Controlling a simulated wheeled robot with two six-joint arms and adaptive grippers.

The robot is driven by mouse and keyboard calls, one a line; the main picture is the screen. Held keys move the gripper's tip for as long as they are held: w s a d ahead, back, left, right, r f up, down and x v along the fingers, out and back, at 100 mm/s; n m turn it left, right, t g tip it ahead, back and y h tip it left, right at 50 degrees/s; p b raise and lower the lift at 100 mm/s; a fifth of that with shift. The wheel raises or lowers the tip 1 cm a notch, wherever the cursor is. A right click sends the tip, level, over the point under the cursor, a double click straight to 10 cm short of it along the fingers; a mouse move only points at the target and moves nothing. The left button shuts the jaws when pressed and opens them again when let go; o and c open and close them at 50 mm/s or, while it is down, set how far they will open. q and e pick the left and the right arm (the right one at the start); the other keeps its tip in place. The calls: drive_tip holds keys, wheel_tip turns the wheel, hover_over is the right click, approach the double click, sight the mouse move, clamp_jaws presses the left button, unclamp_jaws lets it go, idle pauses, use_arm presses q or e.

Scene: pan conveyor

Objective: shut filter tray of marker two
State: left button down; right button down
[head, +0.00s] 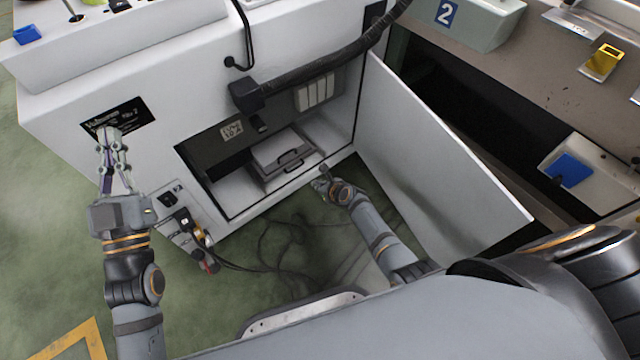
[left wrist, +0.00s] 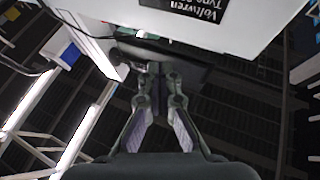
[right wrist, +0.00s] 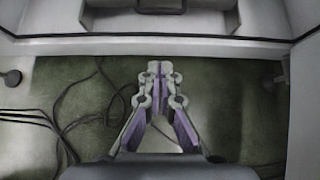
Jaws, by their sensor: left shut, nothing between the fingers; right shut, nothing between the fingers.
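The filter tray (head: 270,152) is a pale grey drawer with a dark handle, low inside the open compartment of a white machine (head: 190,90). How far it sticks out is hard to tell. Its handle part shows at the top of the right wrist view (right wrist: 160,8). My right gripper (head: 322,184) is shut and empty, in front of the compartment's lower edge, right of and nearer than the tray, apart from it. My left gripper (head: 108,138) is shut and empty, raised in front of the machine's black label.
The white cabinet door (head: 440,150) stands wide open to the right of the compartment. A thick black hose (head: 320,68) crosses above the opening. Dark cables (head: 275,245) lie on the green floor below. A small box with a red knob (head: 190,238) is near my left arm.

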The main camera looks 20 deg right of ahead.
use_arm(q)
wheel_tip(320, 180, down, 15)
drive_tip(key=g+p, duration=0.1)
drive_tip(key=g, duration=0.6)
drive_tip(key=shift+w+n, duration=0.35)
drive_tip(key=shift+n, duration=0.05)
drive_tip(key=shift+r, duration=0.1)
